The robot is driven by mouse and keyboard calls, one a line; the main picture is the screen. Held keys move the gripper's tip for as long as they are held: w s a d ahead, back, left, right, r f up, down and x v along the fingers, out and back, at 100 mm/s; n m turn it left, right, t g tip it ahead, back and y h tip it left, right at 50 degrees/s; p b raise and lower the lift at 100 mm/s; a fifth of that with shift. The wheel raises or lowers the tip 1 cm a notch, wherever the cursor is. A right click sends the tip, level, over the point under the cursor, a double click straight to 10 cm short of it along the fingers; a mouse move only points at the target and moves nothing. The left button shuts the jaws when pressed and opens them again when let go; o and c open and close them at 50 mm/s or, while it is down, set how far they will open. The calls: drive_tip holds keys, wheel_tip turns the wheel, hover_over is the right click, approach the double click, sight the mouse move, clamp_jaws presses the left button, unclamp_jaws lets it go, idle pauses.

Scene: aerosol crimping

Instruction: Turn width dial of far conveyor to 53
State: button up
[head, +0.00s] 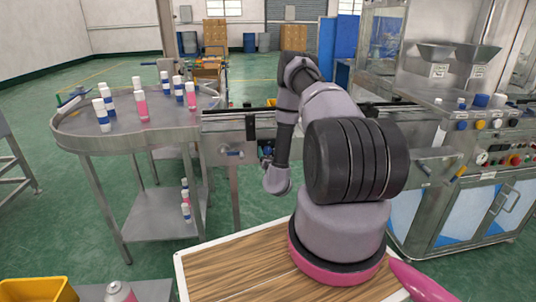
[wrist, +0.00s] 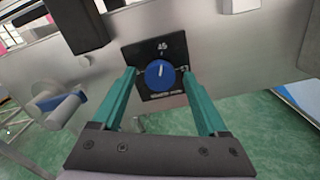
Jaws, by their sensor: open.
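The blue dial (wrist: 160,74) sits on a black plate (wrist: 172,50) on the side of the metal conveyor (wrist: 225,40) in the wrist view. A white pointer line on the knob points nearly straight up. The number above it looks like 45; the lettering below is too blurred to read. My gripper (wrist: 157,71) is open, with one green finger on each side of the dial and its tips close to the plate. I cannot tell whether either finger touches the knob.
A blue-handled clamp (wrist: 58,108) sticks out left of the dial, and a dark bracket (wrist: 80,25) hangs above left. In the head view, a round metal table (head: 95,130) with several cans stands left, and a control cabinet (head: 470,215) stands right.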

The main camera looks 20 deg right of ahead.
clamp_jaws()
drive_tip(key=shift+m, duration=0.4)
drive_tip(key=m, duration=0.2)
drive_tip(key=shift+m, duration=0.4)
drive_tip(key=m, duration=0.4)
drive_tip(key=shift+m, duration=0.3)
drive_tip(key=m, duration=0.3)
drive_tip(key=shift+m, duration=2.2)
drive_tip(key=shift+a, duration=0.1)
